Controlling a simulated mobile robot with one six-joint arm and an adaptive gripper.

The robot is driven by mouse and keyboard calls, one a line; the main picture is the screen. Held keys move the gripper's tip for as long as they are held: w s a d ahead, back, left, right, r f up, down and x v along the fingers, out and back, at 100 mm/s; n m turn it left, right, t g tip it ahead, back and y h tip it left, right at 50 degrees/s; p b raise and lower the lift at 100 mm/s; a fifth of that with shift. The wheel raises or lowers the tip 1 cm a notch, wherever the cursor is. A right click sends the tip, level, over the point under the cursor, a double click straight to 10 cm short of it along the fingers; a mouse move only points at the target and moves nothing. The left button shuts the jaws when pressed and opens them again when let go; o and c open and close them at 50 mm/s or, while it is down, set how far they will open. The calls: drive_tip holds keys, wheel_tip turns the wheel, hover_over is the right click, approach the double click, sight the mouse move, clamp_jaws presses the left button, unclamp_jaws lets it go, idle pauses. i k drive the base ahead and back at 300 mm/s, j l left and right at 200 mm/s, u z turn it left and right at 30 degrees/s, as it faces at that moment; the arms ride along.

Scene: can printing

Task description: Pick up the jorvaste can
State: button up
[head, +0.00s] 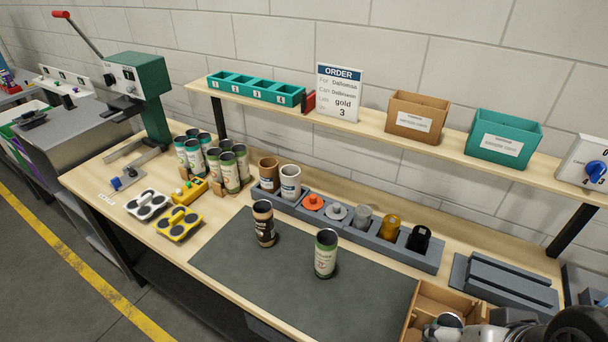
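No label that I can read says jorvaste; the can lettering is too small. A black can with a tan band (264,226) stands upright on the dark mat (230,262). A white and green can (325,257) stands upright to its right on the mat, apart from it. Behind the yellow box, a group of teal-banded cans (191,157) and a group of green-banded cans (230,174) stand close together. Silver and black parts of my arm show at the bottom right corner. The fingertips of my gripper are not in view.
A grey holder (327,228) with cups, caps and bottles runs behind the mat. An open cardboard box (436,300) is at the front right, beside my arm. A shelf (375,128) with an order sign (338,92) overhangs the back. The mat's front is clear.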

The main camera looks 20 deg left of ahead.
sight(263, 212)
drive_tip(key=i+j+z, duration=0.1)
drive_tip(key=j, duration=0.6)
drive_tip(key=i+j+z, duration=0.15)
drive_tip(key=j, duration=0.5)
drive_tip(key=i+j+z, duration=0.1)
drive_tip(key=j, duration=0.6)
drive_tip(key=i+j+z, duration=0.1)
drive_tip(key=j, duration=0.6)
